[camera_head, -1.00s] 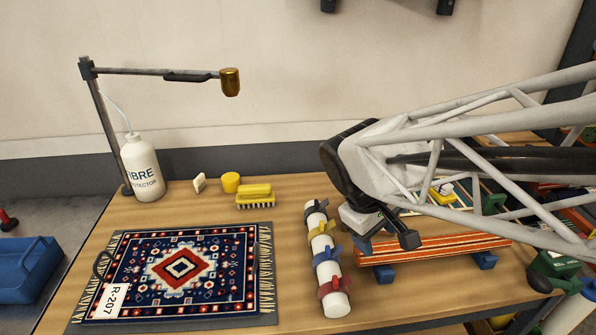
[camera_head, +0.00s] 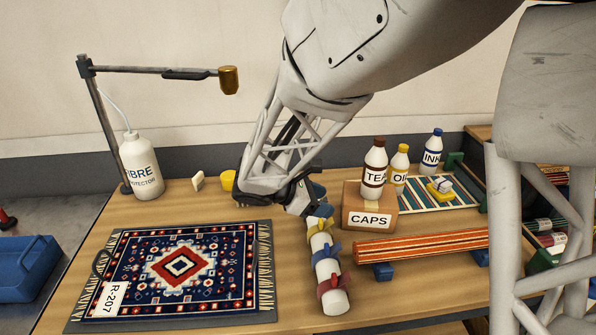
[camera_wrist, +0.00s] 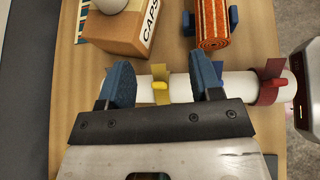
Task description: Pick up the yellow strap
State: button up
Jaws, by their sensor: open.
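The yellow strap (camera_head: 320,225) is wrapped around a white roll (camera_head: 327,268) lying on the table. In the wrist view, the yellow strap (camera_wrist: 161,72) shows between the two blue fingers of my gripper (camera_wrist: 160,76). The fingers are open, one on each side of the strap, with gaps to it. In the head view, my gripper (camera_head: 315,204) is at the far end of the roll and hides that end. A blue strap (camera_head: 328,250) and a red strap (camera_head: 333,284) sit further along the roll. The blue strap is close beside my right finger in the wrist view.
A patterned rug (camera_head: 180,270) lies left of the roll. To the right are a CAPS box (camera_head: 369,221) with a bottle on it and a striped rolled rug (camera_head: 420,244) on blue supports. A yellow tub (camera_head: 228,181) stands behind my gripper.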

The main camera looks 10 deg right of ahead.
aim_at(319, 221)
jog(key=shift+w+a+f+n+t+h, duration=0.2)
jog(key=shift+w+a+f+n, duration=0.15)
jog(key=shift+w+a+n, duration=0.15)
jog(key=shift+w+a+f+n+t+h, duration=0.2)
jog(key=shift+w+a+f+n, duration=0.15)
jog(key=shift+w, duration=0.2)
jog(key=shift+f, duration=1.7)
jog(key=shift+f, duration=0.6)
jog(key=f, duration=0.1)
jog(key=d+f, duration=0.1)
jog(key=f, duration=0.1)
jog(key=shift+d, duration=0.2)
jog(key=shift+w+d+f, duration=0.2)
jog(key=shift+d+f, duration=0.1)
jog(key=shift+d, duration=0.3)
